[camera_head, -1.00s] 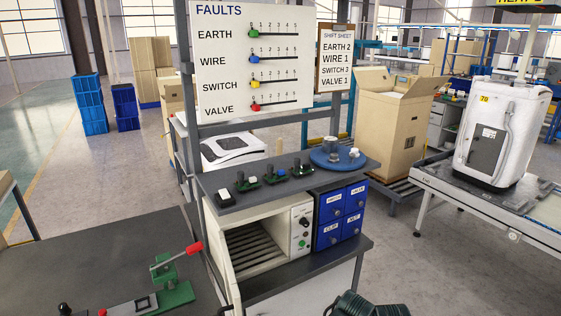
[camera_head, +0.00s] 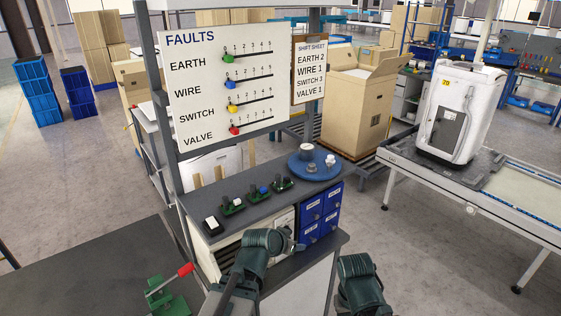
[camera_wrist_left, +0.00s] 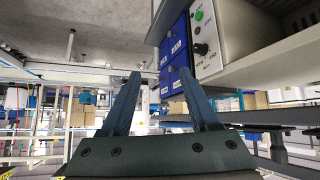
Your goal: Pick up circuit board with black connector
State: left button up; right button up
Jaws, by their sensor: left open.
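Several small green circuit boards sit in a row on the grey top shelf of the bench. The left board (camera_head: 231,205) carries a black block, the middle board (camera_head: 257,193) has a blue part, and the right board (camera_head: 281,183) has dark parts. Which black part is the connector is too small to tell. My left gripper (camera_wrist_left: 160,75) is open and empty in the left wrist view, its fingers pointing toward the blue drawers. In the head view my left arm is low in front of the bench, below and apart from the boards. My right gripper is not visible; only dark arm links show.
A small white-and-black item (camera_head: 211,224) sits left of the boards. A blue round turntable (camera_head: 314,167) with metal parts stands right of them. Blue drawers (camera_head: 310,212) and a control box (camera_wrist_left: 208,35) lie under the shelf. A red-handled clamp (camera_head: 168,290) is at lower left.

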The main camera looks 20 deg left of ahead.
pick_arm(q)
jog(key=w+a+r+n+t+y+p, duration=0.1)
jog(key=w+a+r+t+p, duration=0.15)
jog(key=a+r, duration=0.35)
jog(key=w+a+r+n+t+y+p, duration=0.1)
jog(key=w+a+r+t+p, duration=0.15)
jog(key=a+r, duration=0.45)
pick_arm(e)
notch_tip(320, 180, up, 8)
pick_arm(q)
jog(key=b, duration=0.3)
send_near(277, 182)
jog(key=x, duration=0.4)
jog(key=shift+w+a+r, duration=0.15)
jog(key=shift+w+a, duration=0.1)
jog(key=shift+w, duration=0.1)
jog(key=shift+w+b, duration=0.15)
jog(key=shift+b, duration=0.15)
jog(key=b+x, duration=0.1)
jog(key=x, duration=0.1)
jog(key=b+x, duration=0.1)
jog(key=x, duration=0.2)
jog(key=shift+d+f, duration=0.2)
jog(key=shift+f, duration=0.2)
jog(key=shift+s, duration=0.25)
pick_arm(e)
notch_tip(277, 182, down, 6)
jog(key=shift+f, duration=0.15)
pick_arm(q)
grip_shut()
